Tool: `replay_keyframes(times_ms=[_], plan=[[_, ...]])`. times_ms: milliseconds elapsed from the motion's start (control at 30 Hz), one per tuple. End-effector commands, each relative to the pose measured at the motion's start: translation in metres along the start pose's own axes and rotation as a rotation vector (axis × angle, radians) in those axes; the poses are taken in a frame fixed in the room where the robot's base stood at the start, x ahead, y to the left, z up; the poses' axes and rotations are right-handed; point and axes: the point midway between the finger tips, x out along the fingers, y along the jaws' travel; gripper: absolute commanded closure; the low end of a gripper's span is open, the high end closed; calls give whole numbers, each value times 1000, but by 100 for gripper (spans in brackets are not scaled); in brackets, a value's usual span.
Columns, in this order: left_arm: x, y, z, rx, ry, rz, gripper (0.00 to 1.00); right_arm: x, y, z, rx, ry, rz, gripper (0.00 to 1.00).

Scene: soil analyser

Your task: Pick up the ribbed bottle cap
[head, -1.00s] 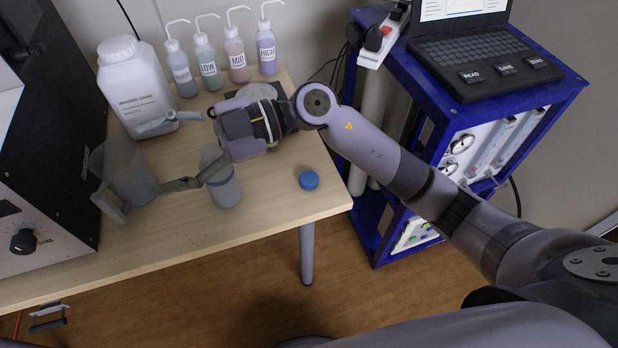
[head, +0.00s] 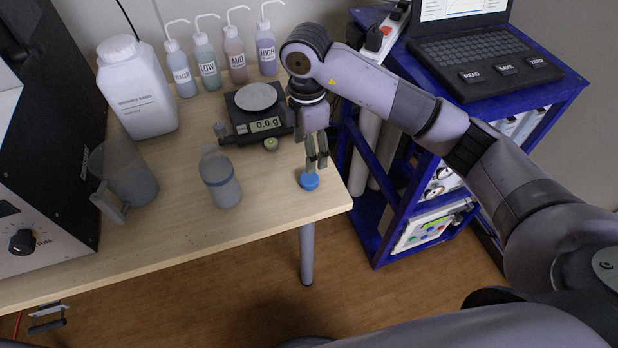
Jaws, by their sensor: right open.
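The blue bottle cap (head: 309,182) lies on the wooden table near its right front corner. Its ribs are too small to make out. My right gripper (head: 315,168) points down directly above the cap, with its fingers open and their tips close to the cap's top. I cannot tell whether the fingertips touch it. The cap is partly covered by the fingertips. My left gripper is not in view.
An uncapped-looking bottle (head: 222,180) and a clear jug (head: 125,178) stand to the left. A scale (head: 262,124) reading 0.0 g, a large white jug (head: 137,90) and several wash bottles (head: 207,60) stand behind. A blue-framed cart (head: 375,225) is at the right.

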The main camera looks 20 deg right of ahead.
Motion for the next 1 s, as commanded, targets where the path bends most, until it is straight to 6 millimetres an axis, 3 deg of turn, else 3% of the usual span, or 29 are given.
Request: replay_keyframes(times_ms=[200,467,800,1000], plan=[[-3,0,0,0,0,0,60,42,-1,0,0,1,-3,38],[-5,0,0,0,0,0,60,61,0,1,-2,1,-3,38],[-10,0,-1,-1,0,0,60,104,4,8,-3,2,-3,38],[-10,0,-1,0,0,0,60,108,4,8,-4,2,0,38]])
